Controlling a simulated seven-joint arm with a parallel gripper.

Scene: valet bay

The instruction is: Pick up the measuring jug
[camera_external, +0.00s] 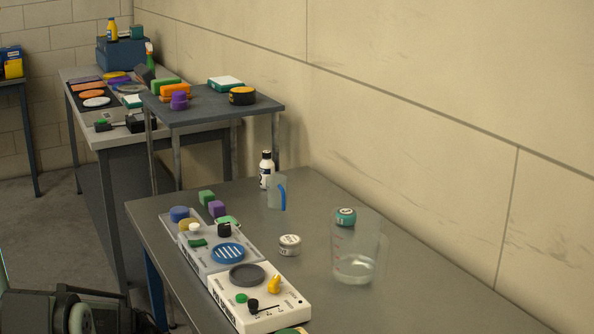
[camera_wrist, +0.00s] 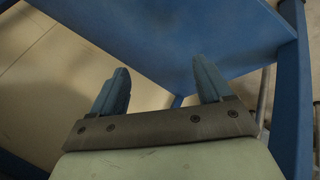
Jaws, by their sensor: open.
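The measuring jug (camera_external: 354,262) is a large clear jug with red marks on its side and a clear handle. It stands upright on the grey table toward the right in the external view. It is not in the wrist view. My gripper (camera_wrist: 163,88) shows in the wrist view with its two blue-grey fingers wide apart and nothing between them. It faces a blue panel and blue frame bars, away from the jug. In the external view my gripper cannot be made out; only dark parts of my arm show at the lower left.
Near the jug are a teal-lidded tin (camera_external: 346,217), a white jar (camera_external: 290,245) and a smaller clear jug with a blue handle (camera_external: 276,192). A white bottle (camera_external: 266,170) stands behind. Control panels (camera_external: 262,300) line the left edge. The table's right front is clear, beside the wall.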

